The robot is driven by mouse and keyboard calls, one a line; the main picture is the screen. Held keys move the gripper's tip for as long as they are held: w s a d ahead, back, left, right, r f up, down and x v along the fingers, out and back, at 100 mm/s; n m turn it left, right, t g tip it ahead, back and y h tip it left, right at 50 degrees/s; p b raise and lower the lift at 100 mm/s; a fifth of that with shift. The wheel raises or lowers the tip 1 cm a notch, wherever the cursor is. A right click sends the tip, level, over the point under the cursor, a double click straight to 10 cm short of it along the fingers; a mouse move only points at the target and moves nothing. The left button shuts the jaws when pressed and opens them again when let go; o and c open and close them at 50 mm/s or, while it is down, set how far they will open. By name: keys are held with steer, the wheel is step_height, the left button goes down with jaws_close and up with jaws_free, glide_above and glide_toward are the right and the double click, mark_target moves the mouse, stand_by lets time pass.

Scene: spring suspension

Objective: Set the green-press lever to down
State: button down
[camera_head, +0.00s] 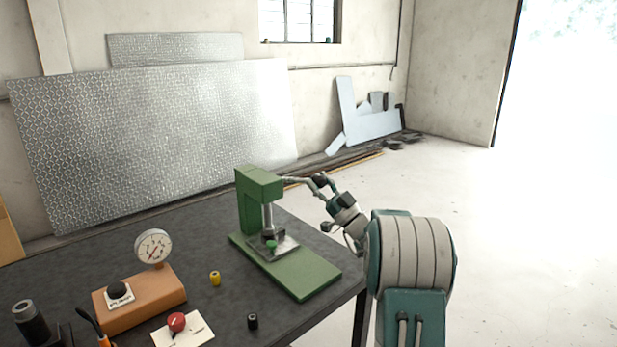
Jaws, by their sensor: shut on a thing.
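The green press (257,186) stands on the dark table, with its green base plate (310,277) reaching toward the front right. Its silver ram (268,217) points down over a small metal plate that has a green piece (271,244) on it. The lever (293,180) sticks out from the right side of the press head and looks roughly level. My gripper (319,182) is at the lever's outer end, to the right of the press head, and is shut on the lever. The fingers partly hide the lever's end.
On the table (205,238) are an orange box with a dial gauge (153,247), a yellow cylinder (215,278), a black cylinder (252,321) and a red knob (176,321) on a white plate. Metal sheets (150,135) lean on the wall behind. The floor at right is clear.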

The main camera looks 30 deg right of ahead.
steer(key=shift+f+y, duration=0.3)
steer(key=shift+f, duration=0.1)
steer(key=shift+c, duration=1)
jaws_free()
steer(key=shift+f, duration=0.1)
steer(key=v, duration=1.2)
steer(key=shift+w+a, duration=0.1)
